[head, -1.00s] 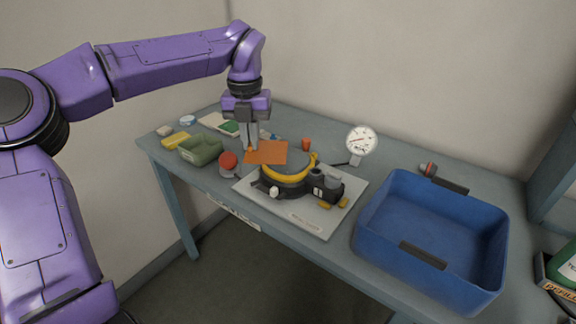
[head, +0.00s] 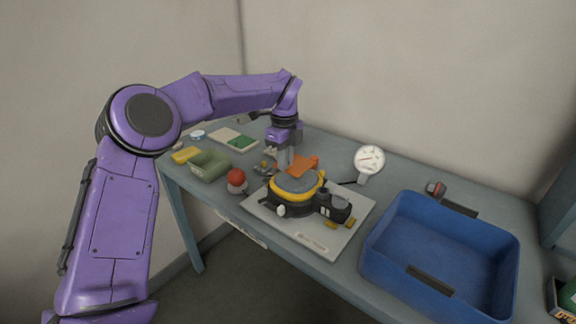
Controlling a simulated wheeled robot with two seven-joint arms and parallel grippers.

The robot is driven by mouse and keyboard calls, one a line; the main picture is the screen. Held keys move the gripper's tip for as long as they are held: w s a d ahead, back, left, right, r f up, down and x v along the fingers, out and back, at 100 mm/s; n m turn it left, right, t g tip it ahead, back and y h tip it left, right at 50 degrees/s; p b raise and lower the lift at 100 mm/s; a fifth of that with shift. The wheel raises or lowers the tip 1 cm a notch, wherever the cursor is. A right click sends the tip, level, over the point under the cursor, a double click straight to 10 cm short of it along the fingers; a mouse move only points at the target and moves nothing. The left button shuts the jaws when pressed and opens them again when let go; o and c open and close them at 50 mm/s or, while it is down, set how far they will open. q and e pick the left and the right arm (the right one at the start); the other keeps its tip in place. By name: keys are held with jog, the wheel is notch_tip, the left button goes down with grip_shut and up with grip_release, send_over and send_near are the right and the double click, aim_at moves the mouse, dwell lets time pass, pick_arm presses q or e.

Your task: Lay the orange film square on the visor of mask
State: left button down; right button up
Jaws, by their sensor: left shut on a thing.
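The mask (head: 292,206) lies on a white board (head: 345,247) on the table, with a yellow band (head: 312,192) around its grey visor (head: 297,184). My left gripper (head: 284,168) points down at the far left edge of the mask. It is shut on the orange film square (head: 300,164), which sticks out to the right of the fingers, above the far part of the visor. I cannot tell whether the film touches the visor. My right gripper is not in view.
A large blue bin (head: 440,255) stands on the table at the right. A white dial gauge (head: 369,160) stands behind the board. A red-topped knob (head: 236,178), a green tray (head: 210,164) and a yellow block (head: 186,155) are to the left.

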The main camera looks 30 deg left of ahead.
aim_at(288, 181)
pick_arm(q)
jog(key=f, duration=0.1)
jog(key=w+f, duration=0.1)
jog(key=f, duration=0.1)
jog(key=shift+d+f, duration=0.2)
jog(key=shift+f, duration=0.5)
jog(key=shift+f, duration=0.2)
jog(key=c, duration=1.2)
grip_release()
jog(key=shift+r, duration=0.1)
jog(key=shift+c, duration=0.2)
notch_tip(288, 181, up, 12)
jog(key=shift+r, duration=0.2)
